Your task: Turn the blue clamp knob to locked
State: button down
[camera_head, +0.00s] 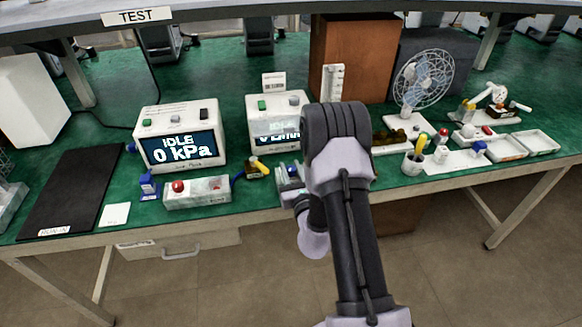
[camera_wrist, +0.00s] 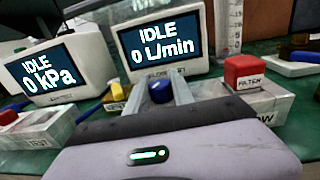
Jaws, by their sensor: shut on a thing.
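In the wrist view, the blue knob (camera_wrist: 161,90) sits between the two grey fingers of my gripper (camera_wrist: 161,87), which is shut on it. The display with "IDLE 0 L/min" (camera_wrist: 165,45) stands just behind the knob. In the head view, my arm covers much of this spot, and only a part of my gripper (camera_head: 291,178) shows left of the arm. The knob's marks and its turned angle cannot be read.
The "IDLE 0 kPa" display (camera_head: 180,136) stands to the left, with a white box with a red button (camera_head: 198,192) before it. A red block labelled FILTER (camera_wrist: 245,72) is right of my fingers. A black mat (camera_head: 72,190) lies at far left.

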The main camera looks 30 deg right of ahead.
jog(key=m+h+p, duration=0.1)
jog(key=m+g+h+p, duration=0.1)
jog(key=h, duration=0.1)
jog(key=shift+w+a+r, duration=0.1)
jog(key=shift+a+r, duration=0.05)
jog(key=shift+r, duration=0.15)
jog(key=shift+f+m+g+h+p, duration=0.25)
jog(key=shift+m+g+h+p, duration=0.15)
jog(key=shift+m+h, duration=0.3)
jog(key=shift+d, duration=0.2)
jog(key=c, duration=1.1)
grip_release()
